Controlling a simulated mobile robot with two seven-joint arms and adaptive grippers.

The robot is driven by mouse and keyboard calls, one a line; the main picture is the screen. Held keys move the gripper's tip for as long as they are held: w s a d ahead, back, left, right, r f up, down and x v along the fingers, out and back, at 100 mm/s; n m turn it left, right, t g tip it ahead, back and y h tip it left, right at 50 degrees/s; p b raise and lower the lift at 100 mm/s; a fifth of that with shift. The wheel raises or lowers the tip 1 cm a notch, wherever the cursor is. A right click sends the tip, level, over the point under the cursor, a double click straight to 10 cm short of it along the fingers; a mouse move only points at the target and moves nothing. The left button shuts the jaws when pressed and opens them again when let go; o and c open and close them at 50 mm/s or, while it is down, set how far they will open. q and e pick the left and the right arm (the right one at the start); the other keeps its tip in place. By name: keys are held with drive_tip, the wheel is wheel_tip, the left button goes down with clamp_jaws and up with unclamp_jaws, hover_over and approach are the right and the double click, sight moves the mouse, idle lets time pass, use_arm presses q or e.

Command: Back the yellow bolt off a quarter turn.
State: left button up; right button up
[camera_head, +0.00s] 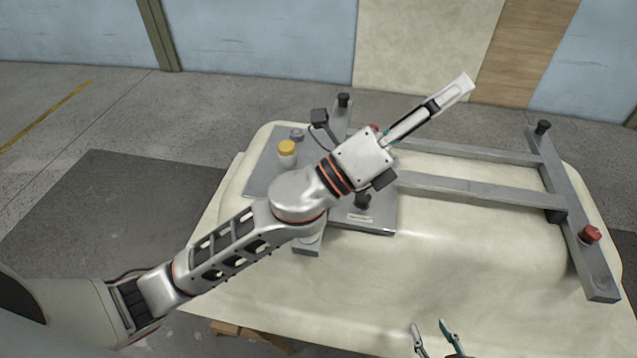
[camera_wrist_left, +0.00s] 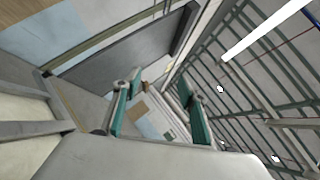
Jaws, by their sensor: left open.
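The yellow bolt (camera_head: 287,148) shows as a round yellow head on a pale cylinder, on the left part of the grey plate (camera_head: 262,178). My left gripper (camera_head: 462,88) is well to the right of the bolt and points up and right, away from it. In the left wrist view its two fingers (camera_wrist_left: 156,88) stand apart with nothing between them. The bolt is not visible in that view. My right gripper (camera_head: 429,325) shows only its fingertips at the bottom edge, apart and empty.
The plate and a grey beam frame (camera_head: 470,188) lie on a cream tub shell (camera_head: 450,250). A red knob (camera_head: 590,234) and black knobs (camera_head: 543,127) stick up from the frame. A black knob (camera_head: 362,200) stands near my left wrist. My left arm crosses above the plate.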

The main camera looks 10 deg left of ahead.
use_arm(q)
drive_tip(key=s+d+f+m+g, duration=0.5)
drive_tip(key=s+d+m+g, duration=0.45)
drive_tip(key=m+g, duration=0.6)
wheel_tip(320, 180, down, 12)
drive_tip(key=a+m+g+y, duration=0.2)
drive_tip(key=m+y, duration=0.5)
drive_tip(key=m, duration=0.1)
drive_tip(key=w+a+f+m+t+y, duration=0.1)
drive_tip(key=w+a+f+y, duration=0.3)
drive_tip(key=a, duration=0.2)
drive_tip(key=w+a+f+m+t+y, duration=0.1)
drive_tip(key=w+a+f+y, duration=0.2)
drive_tip(key=w+a, duration=0.3)
drive_tip(key=w+a+y, duration=0.2)
drive_tip(key=a, duration=0.3)
drive_tip(key=w+a+r+t+y, duration=0.1)
drive_tip(key=w+a, duration=0.1)
drive_tip(key=a, duration=0.2)
drive_tip(key=w+a+y, duration=0.2)
drive_tip(key=a, duration=0.3)
drive_tip(key=shift+w+a+r+n+t+y, duration=0.2)
drive_tip(key=shift+a+r+n+t+y, duration=0.1)
drive_tip(key=shift+r+t, duration=0.1)
wheel_tip(320, 180, down, 8)
drive_tip(key=shift+r, duration=0.2)
